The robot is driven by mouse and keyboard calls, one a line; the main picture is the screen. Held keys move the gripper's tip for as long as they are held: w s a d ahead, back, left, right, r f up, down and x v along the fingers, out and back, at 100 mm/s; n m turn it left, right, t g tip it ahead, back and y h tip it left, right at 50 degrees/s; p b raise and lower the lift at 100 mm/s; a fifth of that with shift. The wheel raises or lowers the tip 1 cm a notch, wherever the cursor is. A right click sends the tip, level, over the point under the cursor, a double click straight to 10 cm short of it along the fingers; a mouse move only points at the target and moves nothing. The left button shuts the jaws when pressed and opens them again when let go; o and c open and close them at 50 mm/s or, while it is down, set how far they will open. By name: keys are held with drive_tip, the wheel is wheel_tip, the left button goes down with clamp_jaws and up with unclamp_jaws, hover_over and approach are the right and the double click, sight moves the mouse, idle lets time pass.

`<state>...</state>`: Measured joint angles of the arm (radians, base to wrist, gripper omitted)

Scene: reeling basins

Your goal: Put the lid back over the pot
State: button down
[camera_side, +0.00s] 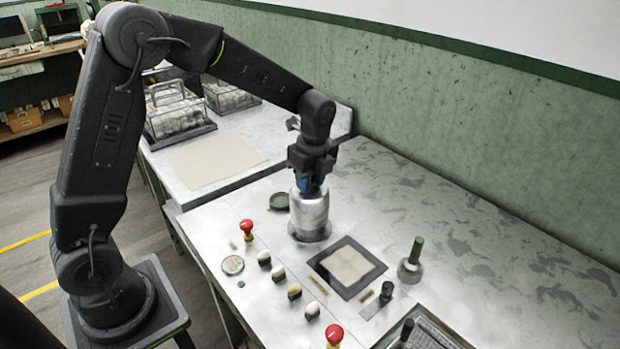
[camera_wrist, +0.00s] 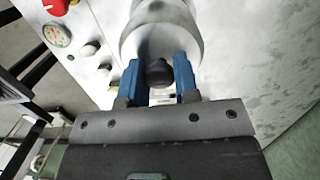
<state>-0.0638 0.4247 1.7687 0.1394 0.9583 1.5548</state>
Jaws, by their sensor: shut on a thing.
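The pot (camera_side: 309,221) is a metal cylinder standing upright on the steel table. Its pale round top, which looks like the lid (camera_wrist: 160,35), fills the top middle of the wrist view. My gripper (camera_side: 311,184) points down over the pot. Its blue fingers (camera_wrist: 160,76) are shut on the dark knob (camera_wrist: 158,73) of the lid. The lid appears to rest on the pot, but the fingers partly cover this area and I cannot tell whether it is fully seated.
Wire baskets (camera_side: 178,110) stand behind. The table's right side (camera_side: 480,235) is clear.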

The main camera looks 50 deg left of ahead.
drive_tip(key=shift+f, duration=0.3)
drive_tip(key=shift+f, duration=0.35)
drive_tip(key=shift+f, duration=0.3)
drive_tip(key=shift+f, duration=0.35)
drive_tip(key=shift+f, duration=0.3)
idle(0.6)
drive_tip(key=shift+c, duration=1.5)
unclamp_jaws()
